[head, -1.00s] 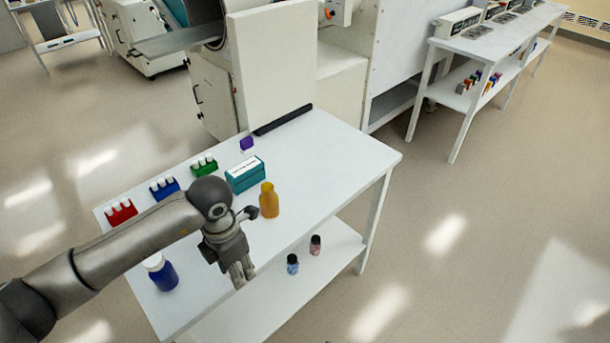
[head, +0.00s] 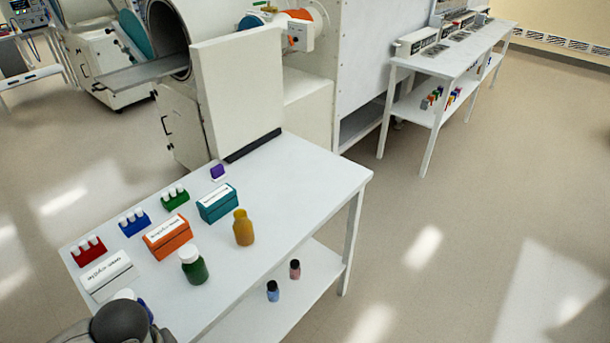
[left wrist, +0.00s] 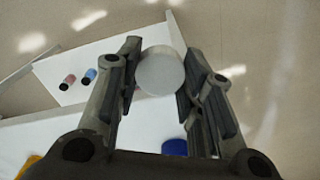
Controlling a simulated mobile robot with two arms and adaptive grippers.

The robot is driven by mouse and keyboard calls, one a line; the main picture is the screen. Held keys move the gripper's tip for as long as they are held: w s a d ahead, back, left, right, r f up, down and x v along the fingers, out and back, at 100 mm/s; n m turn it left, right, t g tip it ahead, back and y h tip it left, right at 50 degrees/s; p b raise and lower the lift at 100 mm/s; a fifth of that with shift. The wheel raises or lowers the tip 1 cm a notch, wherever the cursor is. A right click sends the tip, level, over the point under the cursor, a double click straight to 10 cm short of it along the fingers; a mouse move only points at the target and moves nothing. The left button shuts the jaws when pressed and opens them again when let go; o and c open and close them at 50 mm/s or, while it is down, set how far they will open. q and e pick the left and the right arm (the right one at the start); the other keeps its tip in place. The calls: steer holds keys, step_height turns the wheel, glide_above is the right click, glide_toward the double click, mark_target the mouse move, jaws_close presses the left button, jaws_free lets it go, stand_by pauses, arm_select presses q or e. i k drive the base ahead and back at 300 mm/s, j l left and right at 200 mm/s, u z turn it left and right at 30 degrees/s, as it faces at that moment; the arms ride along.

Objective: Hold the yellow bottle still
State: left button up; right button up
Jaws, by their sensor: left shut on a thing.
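The yellow bottle (head: 243,229) stands upright on the white table near its right front edge. No cap shows on it, and no gripper touches it in the head view. A yellow patch, likely this bottle, shows at the lower left corner of the left wrist view (left wrist: 29,166). My left gripper (left wrist: 160,75) is shut on a white round cap-like thing (left wrist: 160,70), seen between its fingers in the left wrist view. In the head view, only my arm shows at the bottom left; the gripper is out of frame. My right gripper is not in view.
A green bottle (head: 194,268), an orange box (head: 168,237), a teal box (head: 217,204) and several vial racks stand on the table. A blue bottle (head: 147,309) is partly hidden by my arm. Two small vials stand on the lower shelf (head: 245,315).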

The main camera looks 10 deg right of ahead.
mark_target(242, 227)
steer(key=i+l+u, duration=0.1)
steer(key=l, duration=0.25)
steer(key=i+l+u, duration=0.1)
steer(key=i+l, duration=0.4)
steer(key=l, duration=0.3)
steer(key=u, duration=0.05)
